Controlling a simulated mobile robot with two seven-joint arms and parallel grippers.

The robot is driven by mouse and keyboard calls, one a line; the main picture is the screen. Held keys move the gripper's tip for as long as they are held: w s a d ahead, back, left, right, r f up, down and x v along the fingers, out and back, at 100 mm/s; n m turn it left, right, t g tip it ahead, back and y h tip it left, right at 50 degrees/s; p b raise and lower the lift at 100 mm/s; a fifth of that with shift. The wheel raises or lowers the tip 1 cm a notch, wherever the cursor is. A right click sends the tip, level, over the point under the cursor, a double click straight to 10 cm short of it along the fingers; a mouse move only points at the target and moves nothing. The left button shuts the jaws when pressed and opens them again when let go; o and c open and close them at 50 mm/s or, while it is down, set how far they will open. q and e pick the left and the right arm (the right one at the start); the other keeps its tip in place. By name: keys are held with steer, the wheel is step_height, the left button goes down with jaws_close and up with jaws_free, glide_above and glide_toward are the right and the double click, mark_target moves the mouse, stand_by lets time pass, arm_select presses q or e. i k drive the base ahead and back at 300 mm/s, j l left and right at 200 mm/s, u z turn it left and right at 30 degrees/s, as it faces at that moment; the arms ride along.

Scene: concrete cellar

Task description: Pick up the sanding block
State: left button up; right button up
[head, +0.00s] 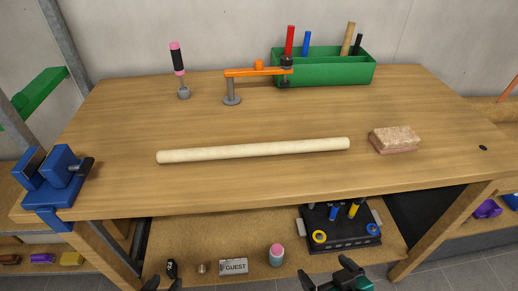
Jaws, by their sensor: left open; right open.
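The sanding block (395,139), a speckled pinkish-brown rectangular block, lies flat on the right part of the wooden workbench (270,185). Nothing touches it. My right gripper (329,274) is open at the bottom edge of the view, in front of the bench and well below and left of the block. My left gripper (163,285) is open, with only its dark tips showing at the bottom edge, far to the left of the block. Most of both grippers is cut off by the frame.
A pale round rod (255,150) lies left of the block. Behind stand an orange clamp (250,73), a pink-and-black-handled tool (178,65) and a green tool box (330,72). A blue vise (55,175) is at the left. A lower shelf (200,235) holds several items.

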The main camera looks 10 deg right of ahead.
mark_target(396, 140)
steer(key=l, duration=1.35)
steer(key=k+z, duration=0.05)
